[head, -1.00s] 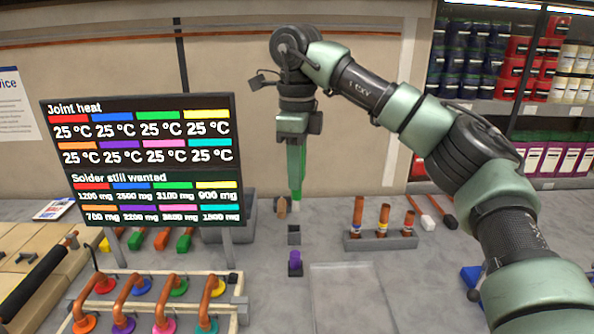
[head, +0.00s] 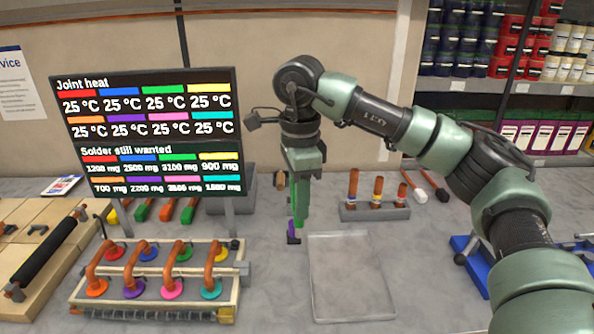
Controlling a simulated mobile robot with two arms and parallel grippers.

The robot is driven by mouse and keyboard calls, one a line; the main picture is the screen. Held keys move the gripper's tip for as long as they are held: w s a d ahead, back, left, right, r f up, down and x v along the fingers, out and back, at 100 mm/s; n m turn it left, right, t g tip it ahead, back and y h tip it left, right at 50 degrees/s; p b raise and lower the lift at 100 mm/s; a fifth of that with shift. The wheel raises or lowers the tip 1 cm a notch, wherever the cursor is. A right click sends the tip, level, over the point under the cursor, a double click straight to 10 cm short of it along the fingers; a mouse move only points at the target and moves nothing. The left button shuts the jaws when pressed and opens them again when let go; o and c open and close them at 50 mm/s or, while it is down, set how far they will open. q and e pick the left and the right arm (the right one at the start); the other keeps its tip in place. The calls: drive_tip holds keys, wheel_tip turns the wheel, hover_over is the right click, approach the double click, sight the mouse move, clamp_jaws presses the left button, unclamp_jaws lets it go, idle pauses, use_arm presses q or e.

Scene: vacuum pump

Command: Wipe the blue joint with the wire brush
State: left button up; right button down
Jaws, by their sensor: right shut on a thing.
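The blue joint (head: 149,252) is a blue disc at the foot of a bent copper pipe, in the back row of the pipe rack (head: 244,270). My right gripper (head: 299,234) points straight down over the bench, to the right of the rack and well apart from it. It is shut at a small purple-and-black thing (head: 292,235), which its fingers partly cover. I cannot tell whether this is the wire brush, and no bristles show on it. My left gripper is not in view.
A display board (head: 147,133) stands behind the rack. A clear flat tray (head: 352,310) lies right of the gripper, with a grey holder (head: 375,213) of copper pieces behind it. A black roller (head: 48,250) lies at the left.

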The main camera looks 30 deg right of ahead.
drive_tip(key=s+a+f+n, duration=0.2)
drive_tip(key=s+f+n, duration=0.4)
drive_tip(key=f, duration=0.3)
drive_tip(key=s+a+f+n, duration=0.3)
drive_tip(key=s+f+n, duration=0.3)
drive_tip(key=f+n, duration=0.2)
drive_tip(key=s+a+f+n, duration=0.2)
drive_tip(key=s+f+n, duration=0.5)
drive_tip(key=f, duration=0.5)
drive_tip(key=shift+a+f, duration=0.25)
drive_tip(key=shift+a, duration=0.1)
drive_tip(key=shift+w, duration=0.1)
